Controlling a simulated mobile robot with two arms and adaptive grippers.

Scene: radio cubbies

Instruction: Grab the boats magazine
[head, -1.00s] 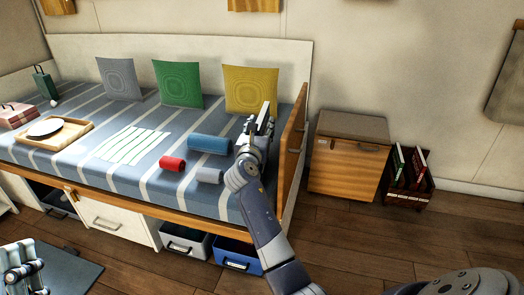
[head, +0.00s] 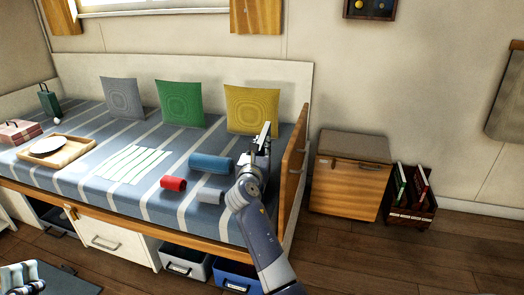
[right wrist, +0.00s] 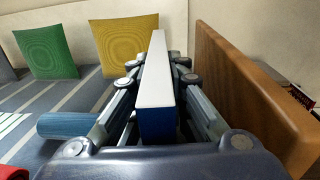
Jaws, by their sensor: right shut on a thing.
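A thin upright slab (right wrist: 155,85) with a white long edge and a dark blue end is between the fingers of my right gripper (right wrist: 155,80) in the right wrist view. It looks like a magazine seen edge-on; its cover and title do not show. In the head view the right gripper (head: 258,150) is shut on this magazine (head: 266,132), holding it above the right end of the bed, near the yellow cushion. My left gripper (head: 24,278) seems to show in part at the lower left corner, cut off by the frame; its fingers cannot be made out.
A wooden end board (head: 291,165) rises just right of my right gripper. Blue (head: 211,163), red (head: 173,183) and grey rolls lie to its left. A cabinet (head: 350,180) and a crate (head: 410,215) with several books stand further right on the floor.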

